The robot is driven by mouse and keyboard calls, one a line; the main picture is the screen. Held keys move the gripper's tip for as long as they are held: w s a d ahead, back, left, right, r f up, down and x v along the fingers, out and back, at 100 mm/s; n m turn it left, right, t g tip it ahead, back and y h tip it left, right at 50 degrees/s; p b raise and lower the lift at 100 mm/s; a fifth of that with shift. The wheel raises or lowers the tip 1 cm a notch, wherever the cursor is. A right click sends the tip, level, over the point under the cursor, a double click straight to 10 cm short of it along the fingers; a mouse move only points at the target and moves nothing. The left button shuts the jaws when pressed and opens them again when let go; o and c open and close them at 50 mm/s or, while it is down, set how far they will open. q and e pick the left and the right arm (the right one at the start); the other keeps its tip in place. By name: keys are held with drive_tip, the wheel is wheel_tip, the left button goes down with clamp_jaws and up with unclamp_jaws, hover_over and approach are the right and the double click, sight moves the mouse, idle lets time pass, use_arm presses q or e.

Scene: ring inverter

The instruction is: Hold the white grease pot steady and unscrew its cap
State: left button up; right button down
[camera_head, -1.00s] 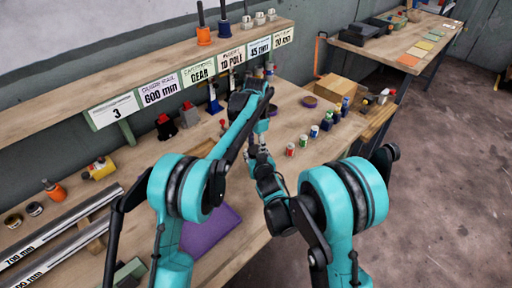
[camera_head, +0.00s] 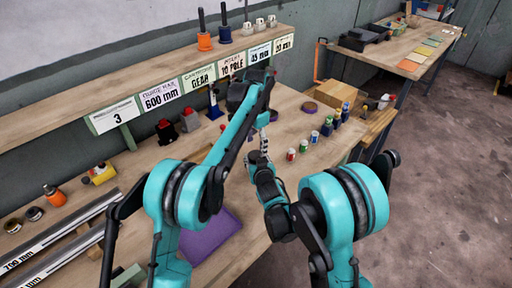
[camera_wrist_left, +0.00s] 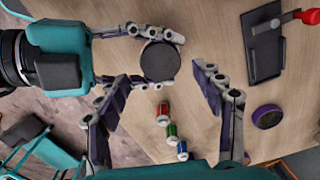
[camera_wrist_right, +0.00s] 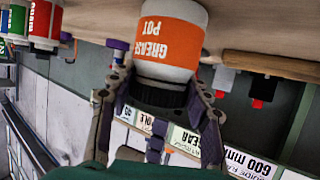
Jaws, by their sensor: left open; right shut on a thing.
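The white grease pot (camera_wrist_right: 172,35) with an orange label shows upside down in the right wrist view, its black cap (camera_wrist_right: 158,93) at the lower end. The cap also shows as a dark disc from above in the left wrist view (camera_wrist_left: 160,62). My right gripper (camera_wrist_right: 155,90) is shut on the pot, its fingers on both sides near the cap. My left gripper (camera_wrist_left: 165,78) is open above the pot, its fingers spread wide on either side and apart from it. In the head view, my left gripper (camera_head: 258,115) hides the pot.
Several small cans, including a red one (camera_wrist_left: 163,113) and a green one (camera_wrist_left: 172,132), stand near the pot. A purple round thing (camera_wrist_left: 267,117) and a dark plate with a red-knobbed handle (camera_wrist_left: 263,48) lie to the right. A labelled shelf (camera_head: 150,75) runs along the back.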

sight(256, 156)
use_arm(q)
wheel_tip(256, 156, up, 2)
drive_tip(key=m, duration=0.5)
drive_tip(key=shift+r, duration=0.25)
use_arm(e)
drive_tip(key=shift+f, duration=0.1)
use_arm(q)
drive_tip(key=shift+r+m, duration=0.2)
drive_tip(key=shift+m, duration=0.5)
wheel_tip(256, 156, down, 8)
drive_tip(key=shift+r, duration=0.2)
drive_tip(key=c, duration=1.2)
drive_tip(key=n, duration=0.6)
drive_tip(key=shift+s+n, duration=0.1)
drive_tip(key=shift+n, duration=0.2)
drive_tip(key=shift+c, duration=0.2)
use_arm(e)
drive_tip(key=shift+d, duration=0.1)
